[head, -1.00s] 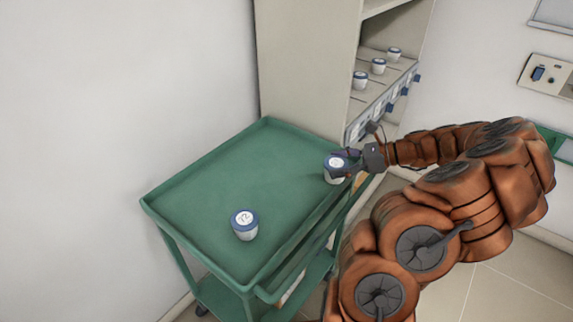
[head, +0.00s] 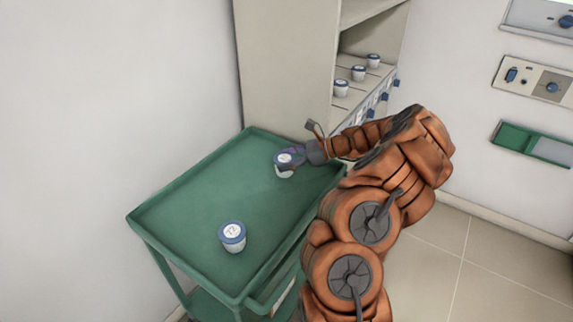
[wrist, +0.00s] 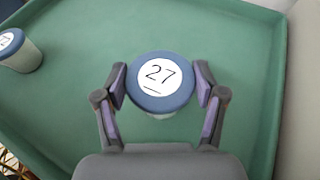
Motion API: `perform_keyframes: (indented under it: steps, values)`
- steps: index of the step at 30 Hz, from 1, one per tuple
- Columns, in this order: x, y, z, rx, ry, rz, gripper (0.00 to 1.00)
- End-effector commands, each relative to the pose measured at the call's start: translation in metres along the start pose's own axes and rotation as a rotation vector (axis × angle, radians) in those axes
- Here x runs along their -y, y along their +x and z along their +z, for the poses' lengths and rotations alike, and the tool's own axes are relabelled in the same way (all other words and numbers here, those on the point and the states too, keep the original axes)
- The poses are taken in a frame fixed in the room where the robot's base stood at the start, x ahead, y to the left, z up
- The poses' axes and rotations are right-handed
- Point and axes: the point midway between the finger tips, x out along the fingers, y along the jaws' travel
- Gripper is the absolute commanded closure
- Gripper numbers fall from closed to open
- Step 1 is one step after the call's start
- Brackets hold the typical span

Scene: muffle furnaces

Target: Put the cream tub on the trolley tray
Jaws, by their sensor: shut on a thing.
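My gripper (head: 297,157) is shut on a cream tub (head: 283,172) with a blue lid and a white label. In the wrist view the tub (wrist: 160,83) reads 27 and sits between both fingers (wrist: 161,90). It is over the far right part of the green trolley tray (head: 190,200). I cannot tell whether its base touches the tray. A second cream tub (head: 232,238) with a blue lid stands upright on the near part of the tray; it also shows at the left edge of the wrist view (wrist: 18,52).
A cabinet (head: 290,70) stands behind the trolley, with several similar tubs (head: 358,73) on its shelf. The tray has a raised rim (head: 180,190). Its middle and left are clear. A wall panel (head: 530,80) is at the right.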

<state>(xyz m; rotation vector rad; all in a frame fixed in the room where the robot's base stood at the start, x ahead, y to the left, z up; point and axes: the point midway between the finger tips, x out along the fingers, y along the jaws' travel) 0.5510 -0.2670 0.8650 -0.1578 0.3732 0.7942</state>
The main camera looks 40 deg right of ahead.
Motion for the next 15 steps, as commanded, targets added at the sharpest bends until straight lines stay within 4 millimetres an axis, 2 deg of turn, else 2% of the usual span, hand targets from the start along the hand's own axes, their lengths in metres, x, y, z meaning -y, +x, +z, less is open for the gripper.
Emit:
perform_keyframes:
  steps: [6, 15]
  values:
    - [0.0, 0.008, -0.022, 0.001, 0.002, -0.002, 0.71]
    - [0.0, 0.009, -0.024, 0.001, 0.0, -0.001, 0.71]
